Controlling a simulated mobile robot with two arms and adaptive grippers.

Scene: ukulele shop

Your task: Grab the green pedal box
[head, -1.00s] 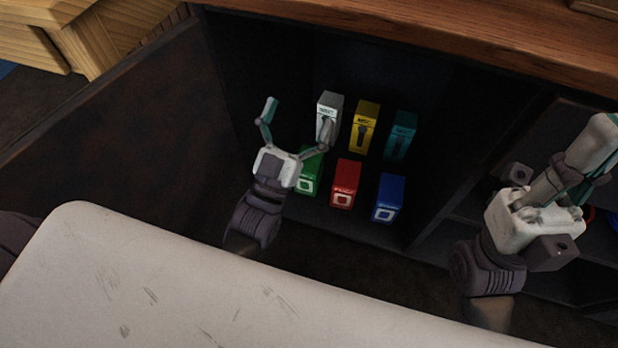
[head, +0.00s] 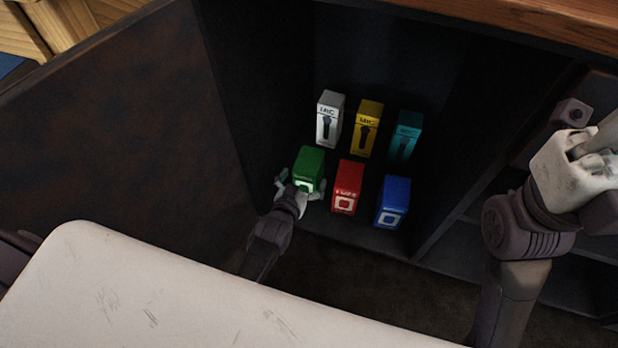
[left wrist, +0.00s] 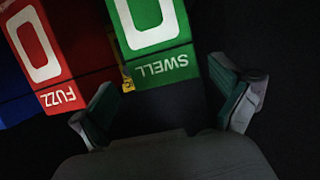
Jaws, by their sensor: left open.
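The green pedal box (head: 309,166) stands at the front left of the boxes on the cabinet shelf. In the left wrist view its face (left wrist: 152,30) reads "SWELL" upside down. My left gripper (head: 300,188) is open in front of it in the head view, with its fingers to either side of the box's lower front. In the left wrist view the two fingertips (left wrist: 170,98) are spread, with the green box ahead and between them, a little left of centre. I see no contact. My right arm shows at the right of the head view, but its fingertips are hidden.
A red FUZZ box (head: 347,186) stands close right of the green one, with a blue box (head: 393,203) beyond. White (head: 329,119), yellow (head: 366,128) and teal (head: 404,137) boxes stand behind. An open door (head: 120,150) lies left; the wooden top (head: 520,25) overhangs.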

